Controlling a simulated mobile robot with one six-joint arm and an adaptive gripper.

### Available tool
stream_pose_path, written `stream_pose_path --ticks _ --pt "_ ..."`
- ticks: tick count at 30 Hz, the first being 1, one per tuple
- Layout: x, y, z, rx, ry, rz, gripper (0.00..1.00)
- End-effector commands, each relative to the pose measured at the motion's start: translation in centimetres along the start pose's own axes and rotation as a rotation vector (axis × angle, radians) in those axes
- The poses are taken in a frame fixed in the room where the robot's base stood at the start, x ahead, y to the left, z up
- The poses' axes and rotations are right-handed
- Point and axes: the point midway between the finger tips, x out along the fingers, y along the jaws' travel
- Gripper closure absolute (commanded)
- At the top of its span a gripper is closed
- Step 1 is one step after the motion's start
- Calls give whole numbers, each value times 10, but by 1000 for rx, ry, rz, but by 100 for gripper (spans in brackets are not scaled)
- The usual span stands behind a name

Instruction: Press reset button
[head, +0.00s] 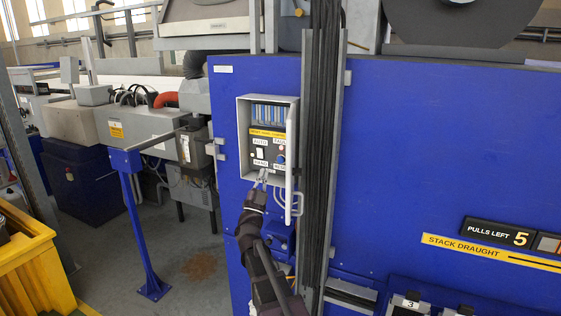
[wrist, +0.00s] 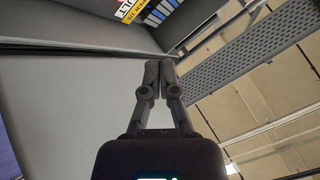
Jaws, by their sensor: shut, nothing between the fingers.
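An open grey control box (head: 241,140) is mounted on the blue machine wall, with a dark panel (head: 257,146) inside. A small blue button (head: 281,159) sits at the panel's lower right, beside a label that seems to read RESET. A small reddish lamp (head: 281,149) sits above it. My gripper (head: 262,175) is shut and empty at the box's lower edge, below and left of the blue button. In the wrist view my closed fingertips (wrist: 160,63) are over a plain grey surface. The blue button is not visible there, and I cannot tell whether the fingers touch anything.
The box's door (head: 292,165) stands open on the right, close to my gripper. A vertical cable duct (head: 322,130) runs just beyond it. Yellow lettering (wrist: 130,10) and blue-and-white strips (wrist: 158,12) show at the top of the wrist view. A yellow bin (head: 35,262) stands at lower left.

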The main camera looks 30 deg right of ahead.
Motion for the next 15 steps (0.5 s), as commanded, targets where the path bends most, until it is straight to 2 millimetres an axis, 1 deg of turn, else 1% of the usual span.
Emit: stream_pose_path --ticks 8,15 --pt "9 6 8 0 0 -1 100" --pt "25 17 20 0 -1 0 100"
